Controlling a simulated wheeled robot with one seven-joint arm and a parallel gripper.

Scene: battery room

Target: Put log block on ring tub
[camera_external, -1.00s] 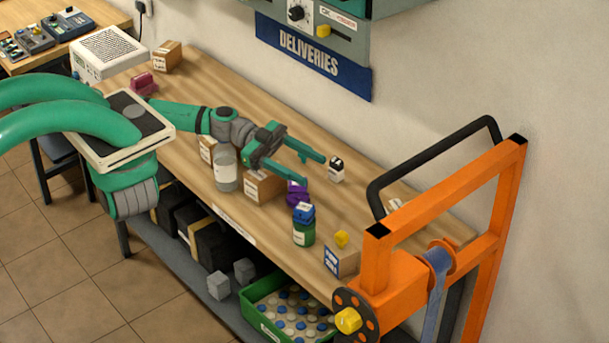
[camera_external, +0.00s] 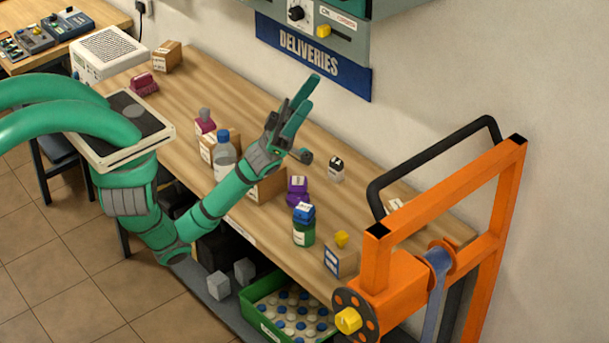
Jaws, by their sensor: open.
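The labels are too small to read, so I cannot tell for certain which thing is the log block or the ring tub. A small blue block (camera_external: 304,212) with a pale label sits on top of a round green tub (camera_external: 304,234) near the front edge of the bench. Just behind them stands a purple item (camera_external: 297,191), seemingly a purple block on a purple base. A small white container with a black top (camera_external: 336,170) stands farther back. My gripper (camera_external: 303,99) is open and empty, raised over the bench with its fingers pointing up and right.
Cardboard boxes (camera_external: 266,187) and a clear blue-capped bottle (camera_external: 224,160) stand left of the purple item. A box (camera_external: 340,262) with a yellow piece is at the front right. An orange frame (camera_external: 508,190) blocks the right end.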

